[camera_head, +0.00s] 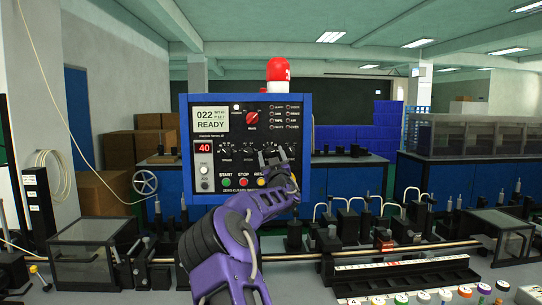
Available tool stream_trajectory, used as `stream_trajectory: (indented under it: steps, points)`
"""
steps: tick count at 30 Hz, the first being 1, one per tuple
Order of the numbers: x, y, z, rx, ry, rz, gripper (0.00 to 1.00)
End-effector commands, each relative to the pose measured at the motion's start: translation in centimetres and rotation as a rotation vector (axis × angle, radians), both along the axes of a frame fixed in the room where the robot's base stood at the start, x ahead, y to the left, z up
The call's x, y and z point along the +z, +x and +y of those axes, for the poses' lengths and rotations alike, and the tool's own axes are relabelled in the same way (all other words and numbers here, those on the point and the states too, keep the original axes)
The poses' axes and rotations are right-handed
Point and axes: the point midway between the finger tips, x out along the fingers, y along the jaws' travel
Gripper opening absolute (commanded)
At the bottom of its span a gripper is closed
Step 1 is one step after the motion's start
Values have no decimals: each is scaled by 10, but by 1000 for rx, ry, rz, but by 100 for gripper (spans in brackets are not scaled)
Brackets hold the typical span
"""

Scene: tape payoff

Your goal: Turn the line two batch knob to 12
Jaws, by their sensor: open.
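A blue-framed control panel (249,103) stands upright in the middle of the view. Two small knobs with dial marks, a left one (225,155) and a middle one (248,155), show in its lower row. My gripper (271,157) is open in front of the right end of this row and hides what is there. A larger red knob (253,117) sits higher up. The labels are too small to read, so I cannot tell which knob is the line two batch knob or its setting.
The panel also has a READY screen (212,117), a red display reading 40 (203,149), a green START button (226,182) and a red STOP button (243,182). A red beacon (278,72) tops it. A metal rail (290,257) and coloured caps (465,291) lie in front.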

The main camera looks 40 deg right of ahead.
Motion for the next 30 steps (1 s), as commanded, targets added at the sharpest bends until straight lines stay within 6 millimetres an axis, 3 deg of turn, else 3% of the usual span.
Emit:
stream_trajectory:
  steps: [2, 13, 23, 30]
  points:
    - [0, 0, 0, 0, 0, 0, 68]
    - [0, 0, 0, 0, 0, 0, 2]
    - [-1, -1, 0, 0, -26, 15, 0]
    - [-1, -1, -1, 0, -135, 80, 0]
